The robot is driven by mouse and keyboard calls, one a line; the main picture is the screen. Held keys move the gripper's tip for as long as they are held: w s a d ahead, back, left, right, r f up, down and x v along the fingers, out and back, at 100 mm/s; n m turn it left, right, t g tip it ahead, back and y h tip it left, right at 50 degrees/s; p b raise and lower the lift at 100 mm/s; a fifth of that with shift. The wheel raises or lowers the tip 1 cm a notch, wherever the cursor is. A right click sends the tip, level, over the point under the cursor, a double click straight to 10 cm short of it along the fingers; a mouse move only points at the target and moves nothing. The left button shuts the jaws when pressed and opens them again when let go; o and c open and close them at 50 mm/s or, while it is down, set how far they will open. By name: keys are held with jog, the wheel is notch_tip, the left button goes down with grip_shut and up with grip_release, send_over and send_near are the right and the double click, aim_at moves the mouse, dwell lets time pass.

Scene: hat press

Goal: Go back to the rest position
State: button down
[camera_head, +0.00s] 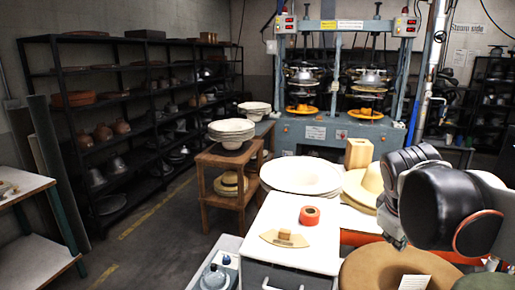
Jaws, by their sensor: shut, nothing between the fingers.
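My arm (440,205) shows at the right, folded, with black and grey links and an orange ring. It is above the right end of the work surface and covers part of what lies behind it. My gripper's fingers cannot be made out in this view. A white-topped stand (290,245) is in front, with a red-orange tape roll (309,215) and a curved wooden tool (285,238) on it. The hat press (340,130) stands at the back with two stations, each with metal forms over orange parts.
A cream hat (366,186) and a large white oval form (300,175) lie behind the stand. A wide brown hat brim (385,270) is at the front right, below my arm. A wooden cart (229,186) carries white bowls. The floor (150,225) at left is clear before dark shelves.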

jog(key=s+a+f+m+t+y, duration=0.2)
jog(key=s+a+f+m, duration=0.4)
jog(key=s+a, duration=0.4)
jog(key=shift+s+a+f+y, duration=0.2)
jog(key=shift+s+f+y, duration=0.2)
jog(key=shift+s+y, duration=0.45)
